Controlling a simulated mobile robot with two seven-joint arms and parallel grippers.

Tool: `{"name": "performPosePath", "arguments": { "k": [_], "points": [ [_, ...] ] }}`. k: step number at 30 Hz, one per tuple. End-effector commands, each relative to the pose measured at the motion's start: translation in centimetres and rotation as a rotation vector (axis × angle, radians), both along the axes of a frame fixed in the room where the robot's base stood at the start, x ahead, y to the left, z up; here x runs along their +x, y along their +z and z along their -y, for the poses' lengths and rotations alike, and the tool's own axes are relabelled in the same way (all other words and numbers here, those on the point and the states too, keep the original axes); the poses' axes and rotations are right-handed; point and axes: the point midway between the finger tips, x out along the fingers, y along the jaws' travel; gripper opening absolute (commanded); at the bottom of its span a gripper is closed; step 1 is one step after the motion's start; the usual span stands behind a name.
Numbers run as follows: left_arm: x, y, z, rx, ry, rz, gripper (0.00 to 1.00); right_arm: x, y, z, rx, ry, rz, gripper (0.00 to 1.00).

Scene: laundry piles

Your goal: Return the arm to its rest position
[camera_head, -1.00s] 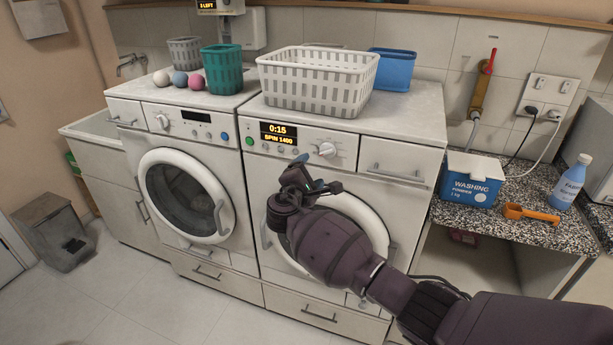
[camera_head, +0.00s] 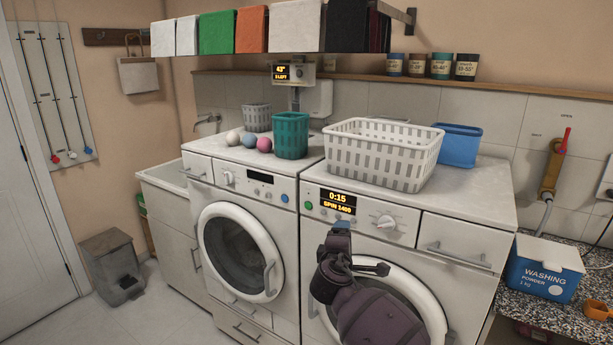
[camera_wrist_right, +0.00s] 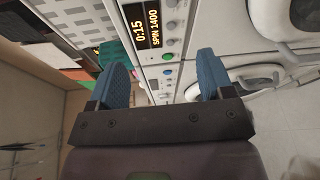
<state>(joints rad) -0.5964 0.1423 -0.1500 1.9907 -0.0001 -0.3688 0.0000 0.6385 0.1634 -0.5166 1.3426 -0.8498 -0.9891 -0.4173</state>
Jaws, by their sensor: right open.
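My right gripper (camera_head: 340,243) is in front of the right-hand washing machine (camera_head: 466,232), below its lit display (camera_head: 338,201) reading 0:15 and SPIN 1400. In the right wrist view its two blue fingers (camera_wrist_right: 160,85) stand wide apart with nothing between them. That view also shows the display (camera_wrist_right: 146,33) beyond the fingers. My right arm hides part of the machine's round door (camera_head: 425,290). My left gripper is not in view.
A white basket (camera_head: 384,150), a teal basket (camera_head: 290,135) and a blue tub (camera_head: 459,145) stand on the machines. A washing powder box (camera_head: 543,268) sits on the speckled counter. A grey bin (camera_head: 112,266) stands on the left floor. A shelf of folded items hangs above.

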Motion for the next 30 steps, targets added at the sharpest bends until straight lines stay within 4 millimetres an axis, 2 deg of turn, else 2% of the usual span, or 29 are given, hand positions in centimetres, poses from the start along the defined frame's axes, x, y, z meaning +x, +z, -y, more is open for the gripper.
{"name": "performPosePath", "arguments": {
  "k": [2,5,8,13,21,30],
  "points": [
    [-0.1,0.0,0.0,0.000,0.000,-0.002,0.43,-0.3,0.5,-0.9,0.130,0.066,0.013,0.74],
    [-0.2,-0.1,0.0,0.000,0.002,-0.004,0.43,-1.2,0.0,-1.6,0.301,0.140,0.014,0.74],
    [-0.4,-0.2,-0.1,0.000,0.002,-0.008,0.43,-2.6,-0.9,-1.8,0.479,0.199,0.007,0.74],
    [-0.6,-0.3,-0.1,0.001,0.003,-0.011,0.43,-5.8,-3.2,-1.1,0.767,0.260,-0.009,0.74],
    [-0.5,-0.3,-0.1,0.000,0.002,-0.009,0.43,-13.1,-7.7,2.8,1.201,0.257,-0.015,0.74],
    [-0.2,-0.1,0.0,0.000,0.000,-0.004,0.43,-22.4,-13.0,8.8,1.485,0.130,0.001,0.74]
  ]
}}
